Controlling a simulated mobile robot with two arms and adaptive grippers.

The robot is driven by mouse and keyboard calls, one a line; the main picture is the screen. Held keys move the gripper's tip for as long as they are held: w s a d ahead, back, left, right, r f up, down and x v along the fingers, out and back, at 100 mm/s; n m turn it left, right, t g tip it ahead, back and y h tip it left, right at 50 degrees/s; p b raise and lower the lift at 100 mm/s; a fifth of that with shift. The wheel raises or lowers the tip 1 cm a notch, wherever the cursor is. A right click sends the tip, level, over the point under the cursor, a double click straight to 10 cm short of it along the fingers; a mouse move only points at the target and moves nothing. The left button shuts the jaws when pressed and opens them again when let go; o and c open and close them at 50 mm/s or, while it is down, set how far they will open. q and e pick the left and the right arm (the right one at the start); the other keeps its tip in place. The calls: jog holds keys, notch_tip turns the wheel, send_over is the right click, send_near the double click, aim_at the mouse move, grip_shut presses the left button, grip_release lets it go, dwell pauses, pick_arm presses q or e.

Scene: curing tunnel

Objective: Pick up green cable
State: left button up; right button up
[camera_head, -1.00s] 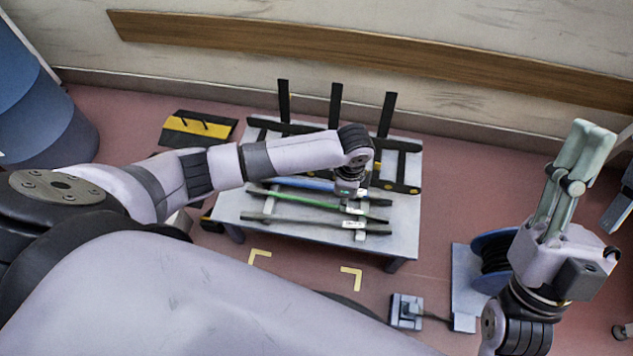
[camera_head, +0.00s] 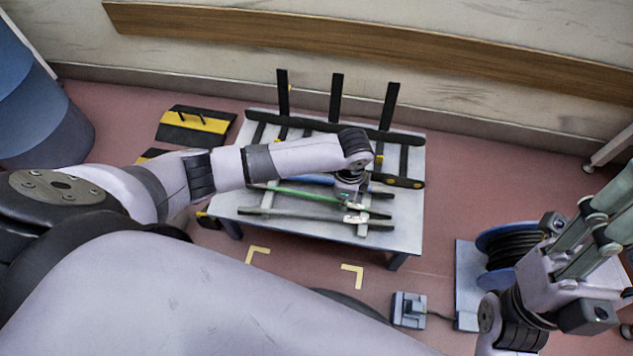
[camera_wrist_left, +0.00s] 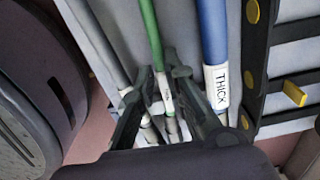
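The green cable (camera_head: 302,196) lies across the low grey table (camera_head: 410,225), between a blue cable (camera_head: 315,179) and a grey cable (camera_head: 290,214). In the left wrist view the green cable (camera_wrist_left: 150,32) runs between my left gripper's (camera_wrist_left: 157,78) two spread fingers, near its white label. The blue cable (camera_wrist_left: 212,35), labelled THICK, is beside the right finger, and the grey cable (camera_wrist_left: 96,38) is beside the left one. In the head view the left wrist hides part of the cables. My right gripper (camera_head: 611,232) is at the right edge, its fingertips out of frame.
A black rack with upright posts (camera_head: 335,98) stands at the table's back. A blue reel (camera_head: 490,238) and a small grey box (camera_head: 408,309) are on the floor at right. A black-and-yellow plate (camera_head: 195,125) is at left, with a wall behind.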

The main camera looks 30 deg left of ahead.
pick_arm(q)
grip_shut()
jog(key=shift+r, duration=0.1)
